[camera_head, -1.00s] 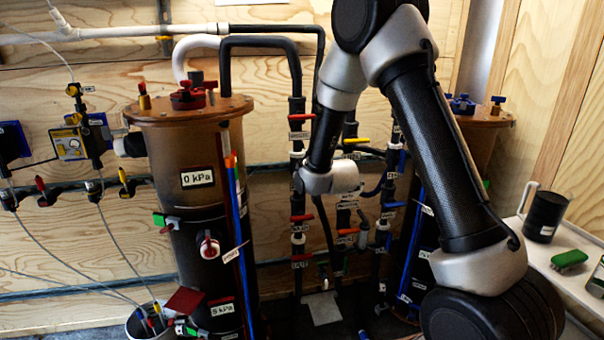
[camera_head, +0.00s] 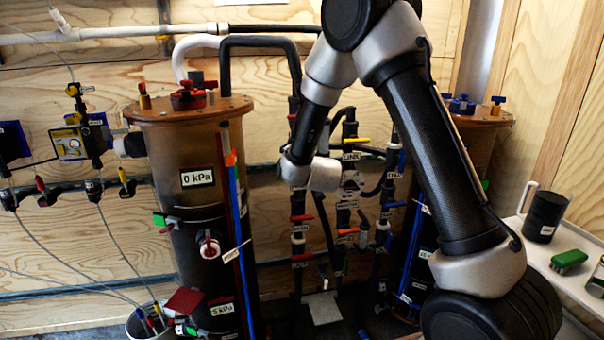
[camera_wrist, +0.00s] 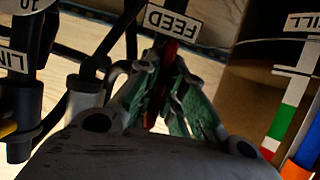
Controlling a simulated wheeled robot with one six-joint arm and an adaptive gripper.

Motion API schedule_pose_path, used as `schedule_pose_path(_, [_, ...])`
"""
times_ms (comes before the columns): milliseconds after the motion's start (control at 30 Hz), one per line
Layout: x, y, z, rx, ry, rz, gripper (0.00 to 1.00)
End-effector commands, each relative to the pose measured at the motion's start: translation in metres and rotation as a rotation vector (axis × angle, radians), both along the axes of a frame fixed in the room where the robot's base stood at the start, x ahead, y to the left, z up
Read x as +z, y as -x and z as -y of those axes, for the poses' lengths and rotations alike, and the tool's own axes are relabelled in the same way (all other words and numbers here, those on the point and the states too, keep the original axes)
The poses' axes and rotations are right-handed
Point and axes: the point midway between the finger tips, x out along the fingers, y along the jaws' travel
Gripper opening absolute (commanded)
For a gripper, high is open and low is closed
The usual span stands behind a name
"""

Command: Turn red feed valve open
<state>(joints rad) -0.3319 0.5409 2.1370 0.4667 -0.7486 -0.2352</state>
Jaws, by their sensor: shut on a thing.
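The red feed valve handle (camera_wrist: 168,52) shows in the wrist view just in front of the FEED label (camera_wrist: 172,24), which appears upside down. My gripper (camera_wrist: 169,80) has its green-padded fingers closed around the red handle, one finger on each side. The handle's lower part lies between the fingers and is partly hidden. In the head view, my wrist covers the feed valve and the gripper, so the handle's angle against its pipe cannot be told there.
A brown filter vessel (camera_head: 180,142) marked 0 kPa stands left of my wrist. Another red-handled valve (camera_head: 301,218) sits below it. Yellow (camera_head: 357,140) and orange (camera_head: 348,231) handles are close on the right. A dark mug (camera_head: 543,211) and green brush (camera_head: 570,258) are on the right-hand shelf.

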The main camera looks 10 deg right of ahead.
Motion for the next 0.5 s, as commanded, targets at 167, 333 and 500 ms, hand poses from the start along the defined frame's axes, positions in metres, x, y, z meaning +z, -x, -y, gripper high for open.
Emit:
schedule_pose_path(167, [-0.0004,0.0002,0.0005,0.000,0.003,0.000,0.00])
schedule_pose_path(333, [-0.0003,0.0001,0.0006,0.000,0.002,0.000,0.18])
schedule_pose_path(500, [-0.0001,0.0000,0.0004,0.000,0.002,0.000,0.32])
